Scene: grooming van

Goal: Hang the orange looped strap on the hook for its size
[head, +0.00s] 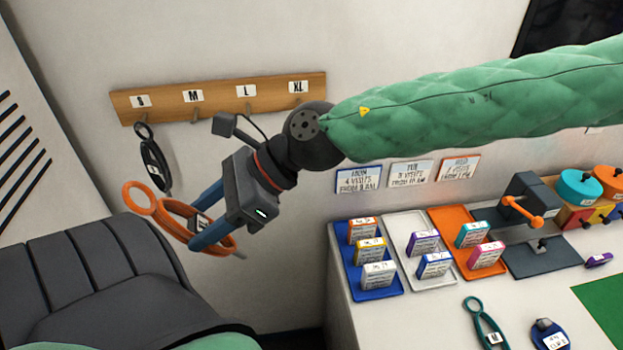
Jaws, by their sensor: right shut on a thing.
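The orange looped strap (138,199) has a small ring at its upper left end and a larger loop. It carries a white tag whose letter I cannot read clearly. My right gripper (205,219), with blue fingers, is shut on it and holds it in the air, below and in front of the hook board. Hooks show under the labels, the XL one partly hidden by my wrist. A black strap (152,160) hangs under the first label. My left gripper is out of view.
A dark padded seat (85,265) stands at lower left. On the right, a white counter (420,320) bears trays with small boxes, a teal strap (487,325) tagged M, a dark round item (549,335) and a grey stand (535,205). Signs hang above the trays.

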